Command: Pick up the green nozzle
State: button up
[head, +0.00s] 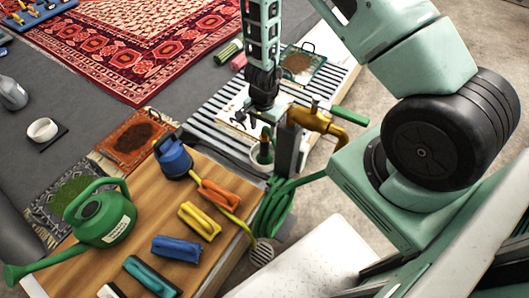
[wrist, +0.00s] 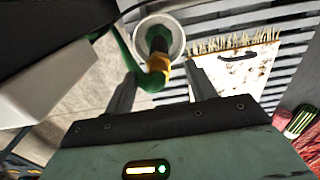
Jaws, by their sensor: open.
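The green nozzle (head: 265,150) sits in a round white holder (head: 256,165) beside a grey post. In the wrist view the green nozzle (wrist: 158,42) shows inside the white ring of the holder (wrist: 178,30), with a yellow collar (wrist: 161,70) at its near end. My gripper (head: 264,116) is above the holder in the head view. In the wrist view my gripper (wrist: 161,78) is open, with one finger on each side of the nozzle's near end. Whether either finger touches the nozzle cannot be told.
A brass tap (head: 318,120) with a green lever stands just right of the holder. A green hose (head: 272,212) hangs below. A fringed pale mat (wrist: 218,78) lies on slats.

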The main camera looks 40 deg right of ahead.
aim_at(265, 136)
jog(key=f+b, duration=0.2)
jog(key=f, duration=0.1)
jog(key=f+b, duration=0.1)
jog(key=f, duration=0.1)
jog(key=shift+d+f+b, duration=0.1)
jog(key=shift+d+b, duration=0.15)
jog(key=shift+b, duration=0.05)
jog(key=c, duration=1.1)
